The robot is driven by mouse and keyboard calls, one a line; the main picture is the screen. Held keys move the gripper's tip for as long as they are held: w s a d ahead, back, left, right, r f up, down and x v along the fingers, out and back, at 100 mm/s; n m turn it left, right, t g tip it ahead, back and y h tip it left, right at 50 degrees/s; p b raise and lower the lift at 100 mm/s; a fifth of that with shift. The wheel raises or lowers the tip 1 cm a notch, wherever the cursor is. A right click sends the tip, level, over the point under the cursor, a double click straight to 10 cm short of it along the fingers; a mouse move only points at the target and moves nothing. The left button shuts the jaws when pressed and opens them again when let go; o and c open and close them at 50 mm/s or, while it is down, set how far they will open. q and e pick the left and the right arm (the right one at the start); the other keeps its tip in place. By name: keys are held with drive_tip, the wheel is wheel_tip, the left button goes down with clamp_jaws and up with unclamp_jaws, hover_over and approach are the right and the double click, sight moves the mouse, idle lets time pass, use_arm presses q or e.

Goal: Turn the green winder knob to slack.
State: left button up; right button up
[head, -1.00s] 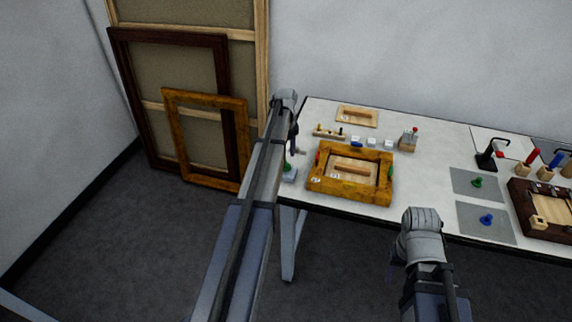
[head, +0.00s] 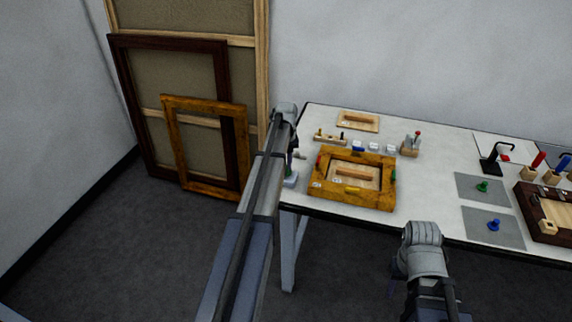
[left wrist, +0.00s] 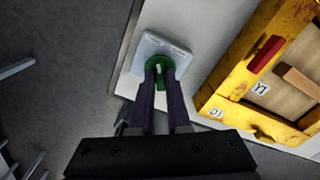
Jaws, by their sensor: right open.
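The green winder knob (left wrist: 160,62) sits on a pale grey block (left wrist: 150,48) at the table's left end. In the head view the block (head: 290,181) shows just past my left arm, and the knob is mostly hidden. My left gripper (left wrist: 161,74) points at the knob, its two dark fingers close together on either side of the knob's middle part. It appears shut on the knob; the exact contact is partly hidden by the fingers. My right gripper (head: 397,268) is open and empty in front of the table's front edge, its fingers mostly hidden by the wrist.
A gilt frame (head: 327,193) with red and green pieces on its sides lies right of the knob block. Behind it are a small peg rack (head: 324,138) and several small blocks. Grey mats (head: 474,184) with green and blue pegs lie further right. Empty frames lean on the wall.

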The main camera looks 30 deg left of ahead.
use_arm(q)
clamp_jaws()
drive_tip(key=shift+n, duration=0.4)
